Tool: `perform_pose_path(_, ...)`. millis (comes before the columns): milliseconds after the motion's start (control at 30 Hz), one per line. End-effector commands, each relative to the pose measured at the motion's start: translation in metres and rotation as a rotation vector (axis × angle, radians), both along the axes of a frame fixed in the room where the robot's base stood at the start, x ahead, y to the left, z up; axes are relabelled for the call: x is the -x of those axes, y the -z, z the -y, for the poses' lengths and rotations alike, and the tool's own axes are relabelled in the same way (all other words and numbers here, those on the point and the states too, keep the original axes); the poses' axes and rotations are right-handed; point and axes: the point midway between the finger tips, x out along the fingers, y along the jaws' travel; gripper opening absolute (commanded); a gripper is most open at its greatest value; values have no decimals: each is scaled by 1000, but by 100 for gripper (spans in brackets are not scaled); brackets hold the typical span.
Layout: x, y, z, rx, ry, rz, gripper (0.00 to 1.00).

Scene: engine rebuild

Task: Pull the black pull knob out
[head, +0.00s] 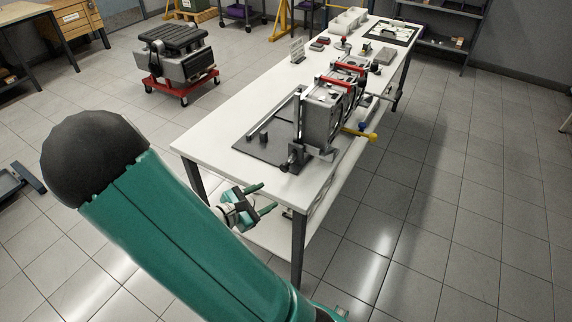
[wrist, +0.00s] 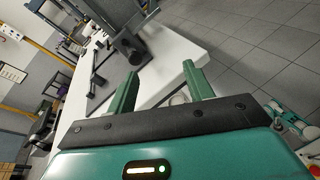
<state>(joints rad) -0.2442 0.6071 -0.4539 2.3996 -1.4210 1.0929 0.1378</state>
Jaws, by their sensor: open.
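The black pull knob (head: 293,160) sticks out at the near end of a grey fixture holding an engine block (head: 322,118), close to the table's near edge. In the wrist view the dark knob (wrist: 131,46) shows just beyond and above the left fingertip. My gripper (head: 268,197) has green fingers and is off the table's near end, lower and left of the knob in the head view. In the wrist view my gripper (wrist: 160,70) is open, with nothing between its fingers. It appears apart from the knob.
The long white table (head: 222,124) runs away from me, with trays and small parts at its far end. A yellow handle (head: 360,134) juts from the fixture's right side. A red wheeled stand (head: 182,86) carries an engine at left. The tiled floor right of the table is clear.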

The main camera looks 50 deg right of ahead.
Motion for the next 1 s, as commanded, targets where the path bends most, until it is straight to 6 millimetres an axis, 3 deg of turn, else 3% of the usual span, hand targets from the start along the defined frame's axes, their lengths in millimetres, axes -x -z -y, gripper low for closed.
perform_pose_path(233,-20,28,29,180,-236,-285,52)
perform_pose_path(567,-31,36,47,228,-317,-371,52)
perform_pose_path(1000,-37,36,129,226,-313,-370,52)
